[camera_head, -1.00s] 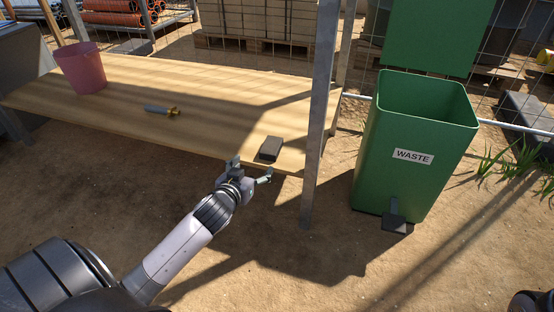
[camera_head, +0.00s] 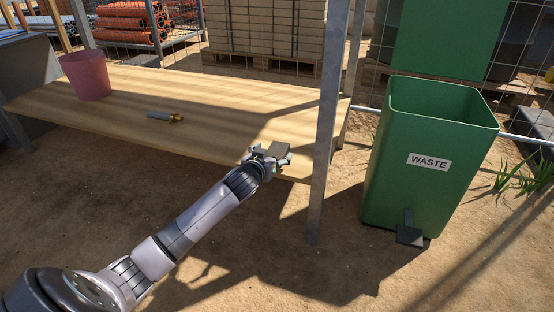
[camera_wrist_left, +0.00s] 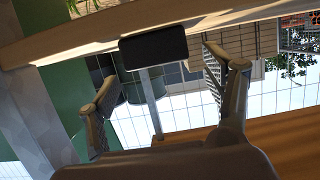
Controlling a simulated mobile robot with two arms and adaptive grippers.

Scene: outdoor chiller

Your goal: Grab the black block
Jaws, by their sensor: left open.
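The black block (camera_head: 280,149) lies on the wooden table (camera_head: 215,105) near its front right edge. It shows as a dark rounded box in the left wrist view (camera_wrist_left: 153,47), ahead of the fingers and roughly between their lines. My left gripper (camera_head: 269,157) is at the table's front edge, right at the near end of the block, with its fingers spread. In the left wrist view the two fingers (camera_wrist_left: 160,72) stand wide apart with nothing between them. Whether a finger touches the block I cannot tell. My right gripper is not in view.
A metal post (camera_head: 325,130) stands just right of the block. A green waste bin (camera_head: 425,185) is beyond it. A pink bucket (camera_head: 86,77) and a small grey and brass tool (camera_head: 163,116) are further left on the table. The middle of the table is clear.

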